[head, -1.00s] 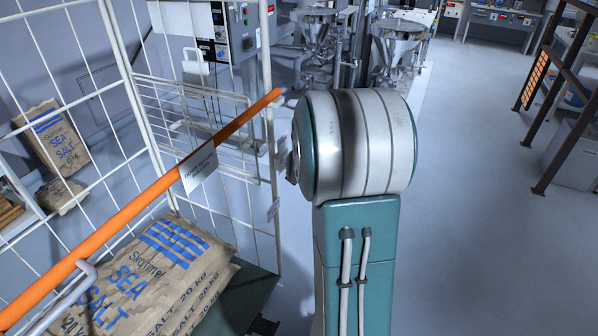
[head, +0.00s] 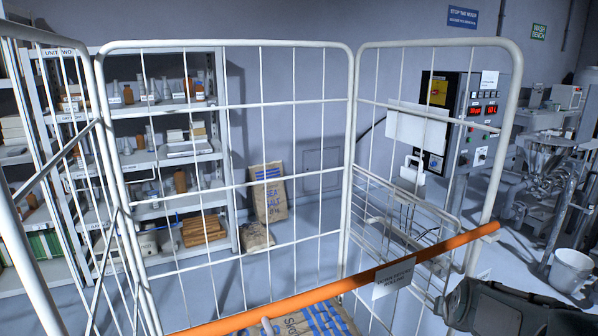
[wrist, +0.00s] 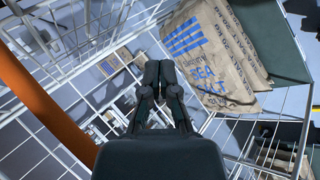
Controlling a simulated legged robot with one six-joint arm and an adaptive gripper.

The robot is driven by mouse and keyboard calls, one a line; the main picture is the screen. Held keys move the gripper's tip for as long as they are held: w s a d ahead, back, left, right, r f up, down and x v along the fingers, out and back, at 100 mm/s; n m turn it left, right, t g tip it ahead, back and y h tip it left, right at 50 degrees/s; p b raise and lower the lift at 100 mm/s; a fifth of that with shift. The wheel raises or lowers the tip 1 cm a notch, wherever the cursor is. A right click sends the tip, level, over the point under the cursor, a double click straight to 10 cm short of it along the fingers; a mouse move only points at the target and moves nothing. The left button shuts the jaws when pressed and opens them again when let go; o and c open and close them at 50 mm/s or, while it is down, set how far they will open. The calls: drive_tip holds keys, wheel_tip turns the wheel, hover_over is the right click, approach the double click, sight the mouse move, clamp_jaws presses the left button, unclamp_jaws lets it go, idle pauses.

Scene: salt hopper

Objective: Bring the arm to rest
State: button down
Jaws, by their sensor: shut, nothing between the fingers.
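My gripper (wrist: 158,78) shows in the wrist view with its two dark fingers together and nothing between them. It hangs over or within the wire cage trolley (wrist: 262,117), whose mesh and floor lie beyond the fingers. A paper sea salt sack (wrist: 205,60) lies beyond and to the right of the fingertips, apart from them. In the head view a dark part of my arm shows at the lower right corner, by the right end of the orange bar (head: 335,290); the fingers cannot be made out there.
The white cage trolley (head: 228,43) fills much of the head view, with sacks (head: 310,324) low inside. The orange bar also crosses the left of the wrist view (wrist: 40,108). Behind stand shelves (head: 160,156), a leaning salt sack (head: 268,192) and a control cabinet (head: 463,155).

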drive_tip(key=s+a+r+m+g+y, duration=0.2)
drive_tip(key=s+a+r+m, duration=0.2)
drive_tip(key=s+a+m, duration=0.9)
drive_tip(key=s+a, duration=0.3)
drive_tip(key=s, duration=0.3)
drive_tip(key=shift+a+r+y, duration=0.15)
drive_tip(key=shift+y, duration=0.25)
